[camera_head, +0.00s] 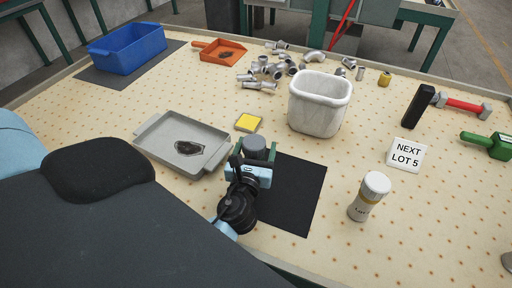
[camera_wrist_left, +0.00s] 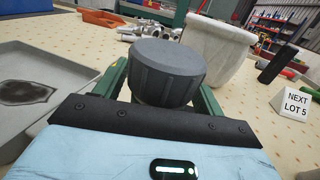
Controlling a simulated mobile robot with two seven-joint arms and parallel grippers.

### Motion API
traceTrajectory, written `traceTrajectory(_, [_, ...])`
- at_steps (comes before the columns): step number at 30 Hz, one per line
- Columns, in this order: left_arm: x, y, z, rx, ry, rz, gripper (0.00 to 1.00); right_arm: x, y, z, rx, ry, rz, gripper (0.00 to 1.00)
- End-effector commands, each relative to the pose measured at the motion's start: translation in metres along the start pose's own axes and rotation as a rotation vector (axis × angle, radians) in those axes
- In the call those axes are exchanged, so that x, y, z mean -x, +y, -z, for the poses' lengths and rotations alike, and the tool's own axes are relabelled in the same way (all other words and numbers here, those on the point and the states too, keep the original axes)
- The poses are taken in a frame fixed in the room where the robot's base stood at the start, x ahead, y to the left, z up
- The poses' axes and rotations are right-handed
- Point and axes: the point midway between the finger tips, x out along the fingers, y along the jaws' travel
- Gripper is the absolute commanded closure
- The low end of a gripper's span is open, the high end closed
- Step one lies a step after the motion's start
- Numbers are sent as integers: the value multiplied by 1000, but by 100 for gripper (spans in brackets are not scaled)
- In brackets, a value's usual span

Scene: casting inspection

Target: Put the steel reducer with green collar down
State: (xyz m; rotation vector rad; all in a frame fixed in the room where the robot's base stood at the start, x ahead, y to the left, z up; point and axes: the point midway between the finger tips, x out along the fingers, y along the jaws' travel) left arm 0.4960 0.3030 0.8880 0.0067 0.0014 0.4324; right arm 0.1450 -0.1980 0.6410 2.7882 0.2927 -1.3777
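My left gripper (camera_head: 254,160) has its green fingers on both sides of a grey round piece (camera_head: 255,147), which I take to be the steel reducer. In the left wrist view the reducer (camera_wrist_left: 166,72) shows a flat dark-grey top and ribbed side between the fingers of the left gripper (camera_wrist_left: 160,95). Its lower part is hidden, and I cannot make out a green collar apart from the green fingers. The gripper is over the left part of the black mat (camera_head: 290,198); the gap below the reducer cannot be seen. My right gripper is not in view.
A grey tray (camera_head: 150,130) with a dark patch lies left of the gripper. A yellow-topped block (camera_head: 248,123) and a white bin (camera_head: 318,110) stand behind. A white-capped bottle (camera_head: 368,197) and a lot sign (camera_head: 406,153) stand right. The mat's right part is bare.

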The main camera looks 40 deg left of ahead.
Motion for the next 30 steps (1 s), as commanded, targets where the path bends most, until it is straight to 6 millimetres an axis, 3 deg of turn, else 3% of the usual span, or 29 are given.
traceTrajectory(8, [3, 0, -3, 0, 0, 0, 30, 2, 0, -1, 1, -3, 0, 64])
traceTrajectory(21, [84, 0, 1, -1, 6, 1, 30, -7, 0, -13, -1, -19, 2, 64])
traceTrajectory(30, [117, 0, -2, -1, 2, -1, 30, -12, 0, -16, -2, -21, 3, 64])
